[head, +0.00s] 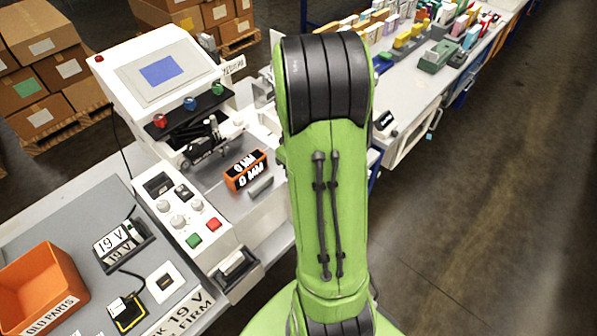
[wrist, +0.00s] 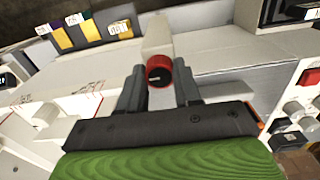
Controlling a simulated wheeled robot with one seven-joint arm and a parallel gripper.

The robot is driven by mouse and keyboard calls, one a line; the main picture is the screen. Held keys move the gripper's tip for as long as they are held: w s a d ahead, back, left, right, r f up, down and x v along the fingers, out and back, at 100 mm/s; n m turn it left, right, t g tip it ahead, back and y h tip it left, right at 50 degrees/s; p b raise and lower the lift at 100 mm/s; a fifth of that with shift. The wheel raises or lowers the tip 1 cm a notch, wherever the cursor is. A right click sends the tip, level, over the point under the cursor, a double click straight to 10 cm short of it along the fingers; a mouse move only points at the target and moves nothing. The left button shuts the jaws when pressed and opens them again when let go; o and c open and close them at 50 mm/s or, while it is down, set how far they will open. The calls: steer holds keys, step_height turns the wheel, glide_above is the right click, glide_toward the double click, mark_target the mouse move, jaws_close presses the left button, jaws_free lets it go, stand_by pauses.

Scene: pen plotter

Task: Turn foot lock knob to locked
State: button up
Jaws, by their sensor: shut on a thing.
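A red round knob (wrist: 160,69) with a dark face and a small pale mark sits on a pale block in the wrist view. It appears to be the foot lock knob. My gripper (wrist: 159,77) is shut on it, with one dark finger on each side. I cannot read from the mark whether the knob is at locked. In the head view my green arm stands in front, and the knob and my gripper are hidden. The white plotter (head: 168,62) with a blue screen stands left of my arm.
A control panel (head: 181,215) with grey knobs and green and red buttons lies left of my arm. An orange block (head: 246,170) and an orange bin (head: 40,288) are nearby. A bench (head: 415,100) with many small boxes is behind. Floor at right is clear.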

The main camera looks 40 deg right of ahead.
stand_by(0.3)
steer(key=o, duration=1)
steer(key=shift+o, duration=0.2)
steer(key=shift+r, duration=0.1)
step_height(320, 180, up, 16)
steer(key=p, duration=0.3)
steer(key=shift+f, duration=0.2)
steer(key=shift+a, duration=0.1)
steer(key=s+a+r+t, duration=0.1)
steer(key=s+a+t, duration=0.1)
steer(key=a, duration=0.4)
steer(key=s+a+t, duration=0.1)
steer(key=s+a, duration=0.4)
steer(key=a, duration=0.2)
steer(key=s+a+r+t, duration=0.1)
steer(key=s+a+t, duration=0.1)
steer(key=a, duration=0.5)
steer(key=shift+s+r+t, duration=0.3)
steer(key=shift+s, duration=0.55)
